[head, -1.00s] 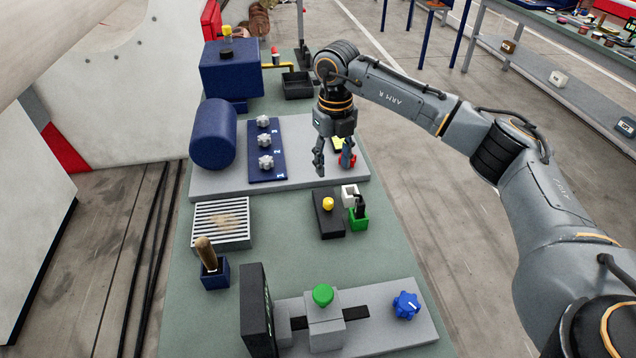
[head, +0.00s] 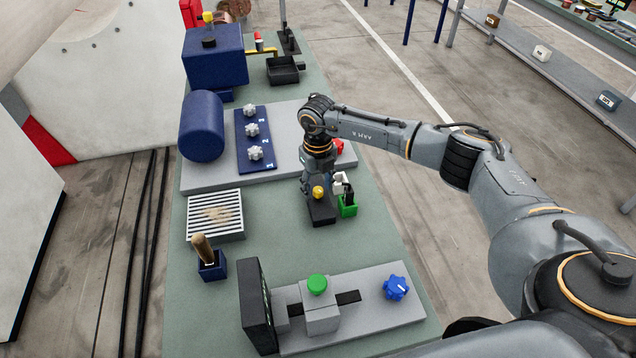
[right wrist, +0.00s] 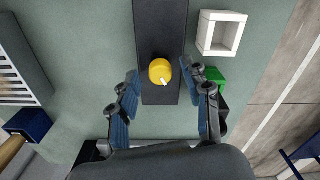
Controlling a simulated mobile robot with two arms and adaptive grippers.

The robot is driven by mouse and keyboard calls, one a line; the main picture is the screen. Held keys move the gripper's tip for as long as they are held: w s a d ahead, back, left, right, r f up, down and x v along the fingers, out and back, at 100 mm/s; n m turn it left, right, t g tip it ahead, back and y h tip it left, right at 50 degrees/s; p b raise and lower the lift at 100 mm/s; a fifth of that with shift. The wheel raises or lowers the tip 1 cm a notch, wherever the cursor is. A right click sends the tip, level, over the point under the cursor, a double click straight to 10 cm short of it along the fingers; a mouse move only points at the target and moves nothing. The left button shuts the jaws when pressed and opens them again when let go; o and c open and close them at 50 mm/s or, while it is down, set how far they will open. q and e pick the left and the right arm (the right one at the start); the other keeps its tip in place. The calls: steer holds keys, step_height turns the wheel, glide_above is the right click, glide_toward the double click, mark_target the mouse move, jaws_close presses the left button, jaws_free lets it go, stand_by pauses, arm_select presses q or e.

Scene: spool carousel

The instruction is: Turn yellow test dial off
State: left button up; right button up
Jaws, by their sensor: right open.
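The yellow dial (head: 319,192) sits on a small black box (head: 322,214) on the green bench top. In the right wrist view the yellow dial (right wrist: 160,71) shows a white pointer mark towards its lower right, and the black box (right wrist: 158,30) runs up the picture. My right gripper (right wrist: 161,85) is open, with a finger on each side of the dial's line and clear space between them. In the head view the right gripper (head: 318,184) hangs pointing down just behind and above the dial. I cannot tell whether a finger touches it. My left gripper is not in view.
A green holder (head: 347,207) and a white square ring (right wrist: 221,33) stand close right of the black box. A grated tray (head: 214,228) and a brush in a blue cup (head: 211,270) lie left. A blue knob (head: 396,288) and green button (head: 317,284) sit in front.

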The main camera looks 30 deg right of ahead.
steer(key=shift+f, duration=0.4)
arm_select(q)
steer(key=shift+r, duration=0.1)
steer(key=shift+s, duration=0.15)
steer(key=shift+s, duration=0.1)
arm_select(e)
steer(key=shift+c, duration=0.4)
jaws_close()
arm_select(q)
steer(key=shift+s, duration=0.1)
